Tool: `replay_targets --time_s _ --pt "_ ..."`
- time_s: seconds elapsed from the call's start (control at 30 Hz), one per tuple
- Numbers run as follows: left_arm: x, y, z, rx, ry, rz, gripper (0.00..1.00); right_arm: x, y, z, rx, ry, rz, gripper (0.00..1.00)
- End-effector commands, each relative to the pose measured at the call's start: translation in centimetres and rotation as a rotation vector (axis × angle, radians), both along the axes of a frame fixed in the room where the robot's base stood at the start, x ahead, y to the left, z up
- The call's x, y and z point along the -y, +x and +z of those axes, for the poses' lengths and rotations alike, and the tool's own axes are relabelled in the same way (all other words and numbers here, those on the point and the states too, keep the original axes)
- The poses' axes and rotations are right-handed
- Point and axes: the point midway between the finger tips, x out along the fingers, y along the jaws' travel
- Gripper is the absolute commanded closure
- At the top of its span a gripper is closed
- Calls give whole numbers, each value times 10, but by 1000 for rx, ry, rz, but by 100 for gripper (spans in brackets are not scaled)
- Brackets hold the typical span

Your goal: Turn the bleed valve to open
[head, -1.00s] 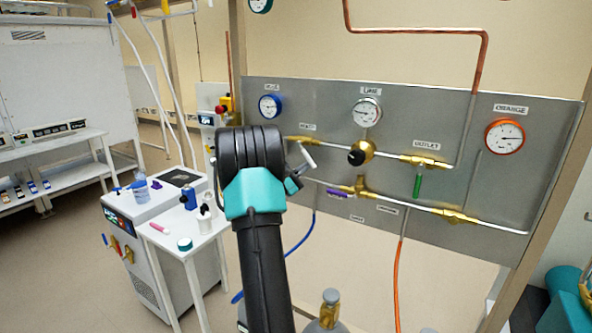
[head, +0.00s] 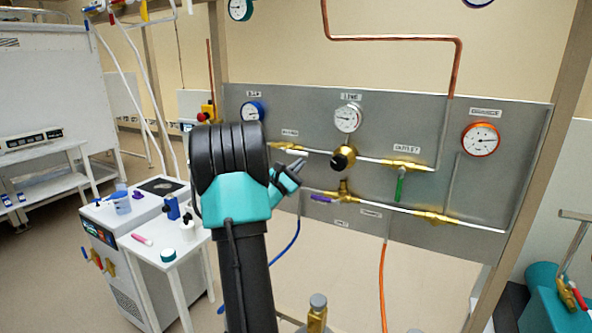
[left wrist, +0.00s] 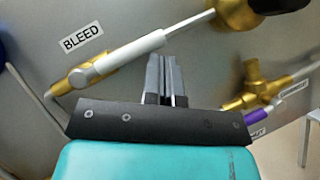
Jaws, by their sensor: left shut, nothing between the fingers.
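The bleed valve shows in the left wrist view as a brass body (left wrist: 68,83) with a light grey lever (left wrist: 135,52) under a BLEED label (left wrist: 83,38). The lever lies roughly along the pipe line. In the head view the brass valve (head: 288,146) sits at the left of the panel's upper pipe. My left gripper (head: 300,163) is shut and empty, just below the lever. Its fingertips (left wrist: 163,57) point at the panel, close under the lever; I cannot tell whether they touch it. My right gripper is not in view.
A brass fitting with a black knob (head: 343,158) is right of the bleed valve, then a green-handled outlet valve (head: 399,188). A purple-handled valve (head: 322,198) is on the lower pipe. A white side table (head: 185,248) with small items stands left of my arm.

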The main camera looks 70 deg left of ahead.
Motion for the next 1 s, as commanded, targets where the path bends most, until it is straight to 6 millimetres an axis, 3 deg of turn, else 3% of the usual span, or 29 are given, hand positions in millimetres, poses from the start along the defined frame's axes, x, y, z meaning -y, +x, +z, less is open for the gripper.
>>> replay_targets --time_s 0.73,1.0 --pt "2 2 6 2 2 0 100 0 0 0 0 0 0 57" --pt "7 7 -16 1 -3 -11 100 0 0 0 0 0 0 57"
